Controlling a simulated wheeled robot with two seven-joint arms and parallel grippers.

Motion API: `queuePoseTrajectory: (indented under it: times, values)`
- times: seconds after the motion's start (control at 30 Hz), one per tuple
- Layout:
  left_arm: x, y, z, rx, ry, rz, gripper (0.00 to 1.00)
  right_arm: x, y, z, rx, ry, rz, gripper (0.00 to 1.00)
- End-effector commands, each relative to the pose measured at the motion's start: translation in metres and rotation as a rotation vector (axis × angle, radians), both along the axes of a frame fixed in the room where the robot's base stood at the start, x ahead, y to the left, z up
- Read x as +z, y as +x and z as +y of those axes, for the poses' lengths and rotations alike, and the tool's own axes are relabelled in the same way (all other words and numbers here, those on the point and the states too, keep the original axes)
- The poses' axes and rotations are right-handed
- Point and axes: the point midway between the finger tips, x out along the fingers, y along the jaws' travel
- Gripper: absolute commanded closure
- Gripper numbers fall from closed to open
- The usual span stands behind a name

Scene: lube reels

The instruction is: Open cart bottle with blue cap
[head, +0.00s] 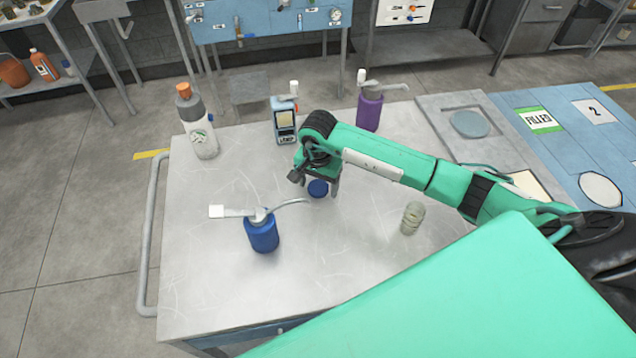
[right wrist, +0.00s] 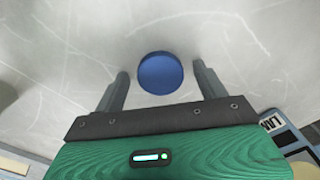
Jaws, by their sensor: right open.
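A round dark blue cap (head: 318,188) shows on the cart top, below my right gripper (head: 314,183). No bottle body shows under it in either view. In the right wrist view the cap (right wrist: 160,73) lies between the tips of the two open fingers, with a gap on each side. I cannot tell whether the fingertips are down at its height. A small clear, pale greenish bottle or jar (head: 411,218) stands to the right, with no cap visible on it. My left gripper is not in view.
A blue panel marked FILLED (head: 541,121) is at right.

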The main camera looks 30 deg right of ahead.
Motion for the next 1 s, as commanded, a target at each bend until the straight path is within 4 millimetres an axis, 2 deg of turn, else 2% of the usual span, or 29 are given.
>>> queuePoseTrajectory:
  times: [0.13, 0.23, 0.5, 0.7, 0.83, 1.0]
  values:
    - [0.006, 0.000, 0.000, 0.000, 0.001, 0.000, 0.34, 0.005, 0.000, 0.000, 0.000, 0.001, 0.001, 0.27]
    - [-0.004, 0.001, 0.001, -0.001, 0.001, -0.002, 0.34, 0.015, 0.001, -0.001, 0.001, -0.001, -0.006, 0.27]
    - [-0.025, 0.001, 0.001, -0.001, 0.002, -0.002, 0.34, 0.071, 0.001, -0.001, 0.001, -0.001, -0.006, 0.27]
    - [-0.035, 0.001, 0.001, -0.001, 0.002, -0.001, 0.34, 0.104, 0.001, 0.000, 0.000, -0.001, -0.003, 0.27]
    - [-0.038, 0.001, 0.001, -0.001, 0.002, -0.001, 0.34, 0.117, 0.001, 0.000, 0.001, 0.000, -0.002, 0.27]
    - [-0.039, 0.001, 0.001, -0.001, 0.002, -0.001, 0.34, 0.123, 0.000, 0.000, -0.001, -0.001, 0.001, 0.27]
